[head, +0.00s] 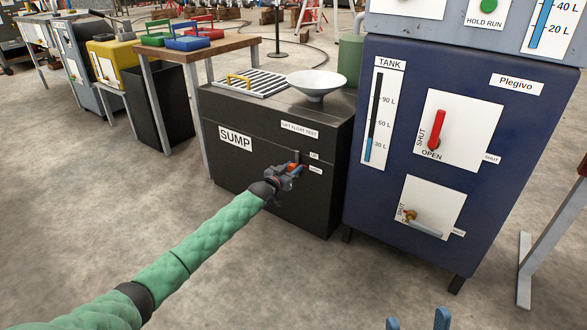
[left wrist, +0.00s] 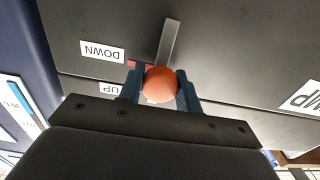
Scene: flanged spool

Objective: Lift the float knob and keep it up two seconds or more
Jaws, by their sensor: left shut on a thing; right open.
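The float knob is an orange ball at the front of the black SUMP cabinet (head: 240,165). It shows in the head view (head: 295,168) and, larger, in the left wrist view (left wrist: 160,84). My left gripper (head: 290,171) is shut on it, with one blue finger on each side of the ball (left wrist: 160,90). A grey slot or stem (left wrist: 168,42) shows behind the knob. The labels UP (head: 314,156) and DOWN (head: 316,170) are beside it. I cannot tell the knob's exact height against them. My right gripper (head: 417,321) is open and empty at the bottom edge.
A blue Plegivo tank cabinet (head: 400,85) with a red lever (head: 436,130) and a brass handle (head: 411,215) stands right of the sump. A white funnel (head: 316,82) and a grate (head: 252,83) are on the sump's top. The floor in front is clear.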

